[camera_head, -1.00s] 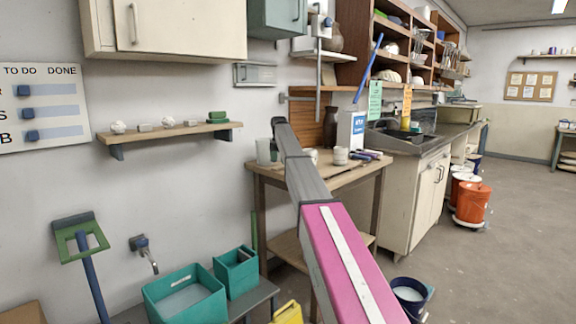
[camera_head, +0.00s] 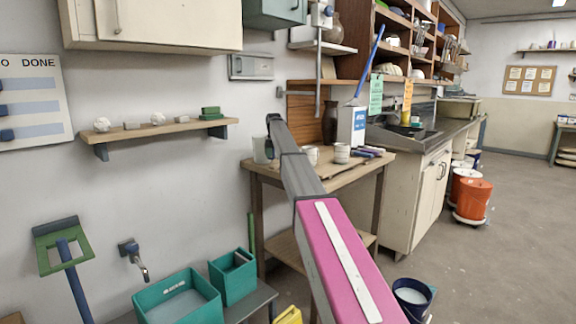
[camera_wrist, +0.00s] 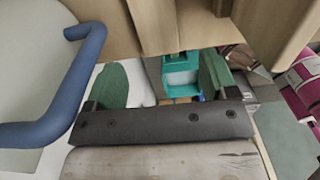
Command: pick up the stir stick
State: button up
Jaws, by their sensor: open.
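A long blue stick (camera_head: 369,62) slants up from behind or in a white carton (camera_head: 352,126) on the wooden table; I cannot tell whether it is the stir stick. A thin green upright strip (camera_head: 251,232) also shows beside the table's left leg. In the wrist view my gripper (camera_wrist: 163,70) is open, its two green fingers apart with nothing clearly held between them. A teal container shows in the gap beyond. A bent blue bar (camera_wrist: 88,70) stands close left of the fingers. In the head view my arm reaches over the table's left part; its fingers cannot be made out.
The wooden table (camera_head: 368,169) bears cups (camera_head: 341,153) and a dark vase (camera_head: 330,122). Teal tubs (camera_head: 178,298) stand low at left. A dark blue bucket (camera_head: 411,297) is on the floor at front right, an orange bucket (camera_head: 474,197) farther back. Open floor lies at right.

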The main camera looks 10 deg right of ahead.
aim_at(274, 166)
jog(key=f, duration=0.5)
jog(key=shift+s+a, duration=0.1)
jog(key=shift+a, duration=0.1)
jog(key=c, duration=1.2)
